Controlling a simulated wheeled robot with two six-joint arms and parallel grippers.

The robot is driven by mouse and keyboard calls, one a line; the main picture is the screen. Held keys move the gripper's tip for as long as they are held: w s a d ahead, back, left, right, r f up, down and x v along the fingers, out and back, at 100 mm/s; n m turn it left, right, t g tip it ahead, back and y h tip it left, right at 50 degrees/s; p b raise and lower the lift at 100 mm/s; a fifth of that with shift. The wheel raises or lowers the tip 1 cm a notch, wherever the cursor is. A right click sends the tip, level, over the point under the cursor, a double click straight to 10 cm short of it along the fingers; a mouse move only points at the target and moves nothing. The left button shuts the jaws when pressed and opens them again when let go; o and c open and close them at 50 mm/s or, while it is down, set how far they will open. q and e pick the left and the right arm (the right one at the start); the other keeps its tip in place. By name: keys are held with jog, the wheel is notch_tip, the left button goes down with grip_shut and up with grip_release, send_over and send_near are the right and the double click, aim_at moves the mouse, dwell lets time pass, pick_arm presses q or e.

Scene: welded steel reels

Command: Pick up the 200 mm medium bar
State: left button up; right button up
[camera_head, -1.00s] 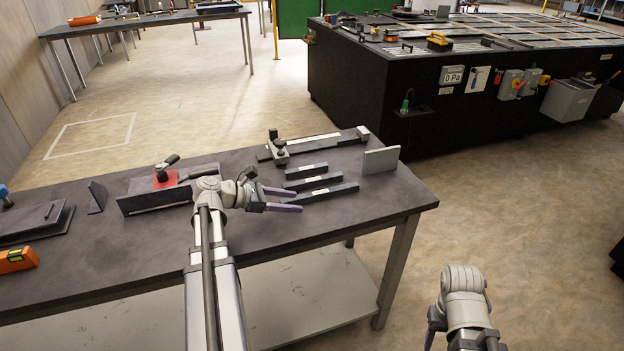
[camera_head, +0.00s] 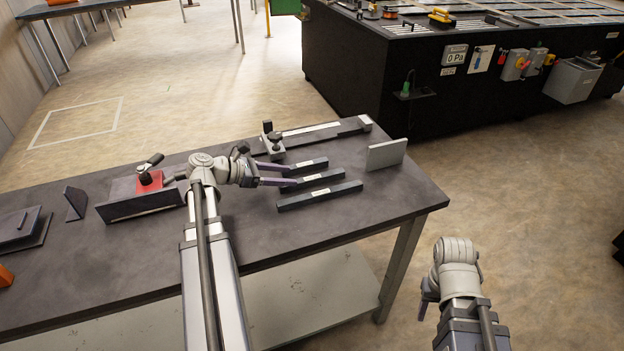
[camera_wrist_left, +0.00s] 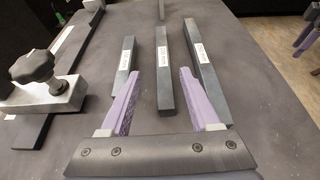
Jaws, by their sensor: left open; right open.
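The middle-length bar (camera_head: 330,177) is between the short bar (camera_head: 309,165) and the long bar (camera_head: 322,194). My left gripper (camera_head: 293,175) is open and empty at the bars' left ends. In the left wrist view, the middle bar (camera_wrist_left: 164,70) lies ahead between the two purple fingers (camera_wrist_left: 158,71). The short bar (camera_wrist_left: 126,58) is left of them and the long bar (camera_wrist_left: 208,75) right. My right gripper (camera_head: 425,303) is open, off the bench's right side.
A clamp-like tool with a black knob (camera_head: 272,143) lies behind the bars. An upright grey plate (camera_head: 387,154) stands right of them. A red-topped fixture (camera_head: 149,182) is left of my gripper. The bench top (camera_head: 300,228) is clear in front of the bars.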

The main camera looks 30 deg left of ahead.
aim_at(310, 178)
pick_arm(q)
jog(key=shift+b+x, duration=0.35)
jog(key=shift+x, duration=0.7)
jog(key=shift+d+b+x, duration=0.2)
jog(key=shift+b+x, duration=0.7)
jog(key=shift+x, duration=1.75)
jog(key=shift+s+r, duration=0.1)
jog(key=shift+s, duration=0.05)
grip_shut()
